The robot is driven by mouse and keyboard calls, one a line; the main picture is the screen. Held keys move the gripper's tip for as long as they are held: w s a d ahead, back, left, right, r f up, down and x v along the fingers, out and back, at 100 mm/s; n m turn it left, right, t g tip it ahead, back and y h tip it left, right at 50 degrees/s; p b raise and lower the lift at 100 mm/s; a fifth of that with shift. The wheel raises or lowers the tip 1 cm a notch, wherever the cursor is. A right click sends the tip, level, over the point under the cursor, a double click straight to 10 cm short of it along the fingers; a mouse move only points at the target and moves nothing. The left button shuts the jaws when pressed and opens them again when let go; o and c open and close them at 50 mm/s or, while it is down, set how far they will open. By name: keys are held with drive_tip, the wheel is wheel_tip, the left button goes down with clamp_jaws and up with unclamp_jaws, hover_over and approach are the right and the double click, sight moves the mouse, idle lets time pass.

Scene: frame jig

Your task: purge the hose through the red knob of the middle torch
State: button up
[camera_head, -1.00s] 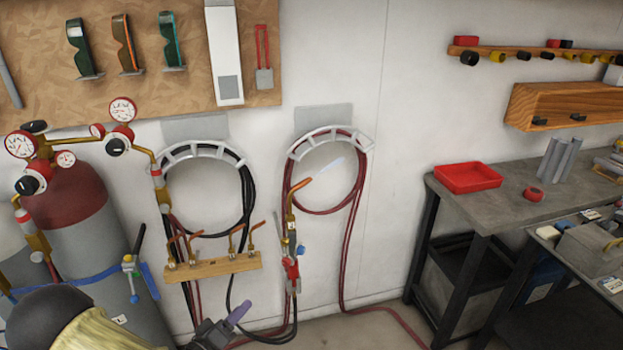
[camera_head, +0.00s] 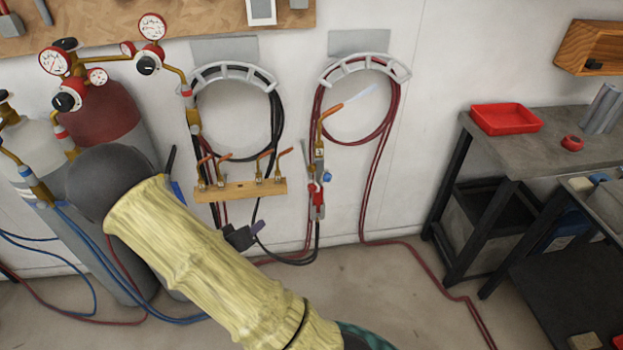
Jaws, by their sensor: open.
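A torch (camera_head: 319,158) with a copper tip hangs upright on the wall below the right hose hanger. A pale whitish-blue streak like a flame (camera_head: 362,97) extends from its tip. A red knob or valve part (camera_head: 317,200) is at its lower end, and a blue knob (camera_head: 327,177) sits just above. I make out no other whole torch. My gripper (camera_head: 250,229), dark grey with a purple finger, is left of and below the red part, apart from it. It looks open and empty, though it is small and partly hidden by my yellow-sleeved arm.
A wooden rack (camera_head: 240,190) with several copper tips is just above my gripper. Gas cylinders (camera_head: 100,125) with gauges stand at left. Dark red hoses (camera_head: 376,190) hang at right and trail over the floor. A workbench (camera_head: 530,140) with a red tray (camera_head: 506,118) stands right.

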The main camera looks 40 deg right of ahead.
drive_tip(key=a+r+n+y, duration=0.2)
drive_tip(key=a+r+y, duration=0.3)
drive_tip(key=a+y, duration=0.45)
drive_tip(key=s+r+n+g+y, duration=0.2)
drive_tip(key=s+r, duration=0.4)
drive_tip(key=s, duration=0.7)
drive_tip(key=shift+d+r+g, duration=0.2)
drive_tip(key=shift+d+g, duration=0.05)
drive_tip(key=shift+g, duration=0.25)
drive_tip(key=shift+c, duration=1)
drive_tip(key=shift+w, duration=0.1)
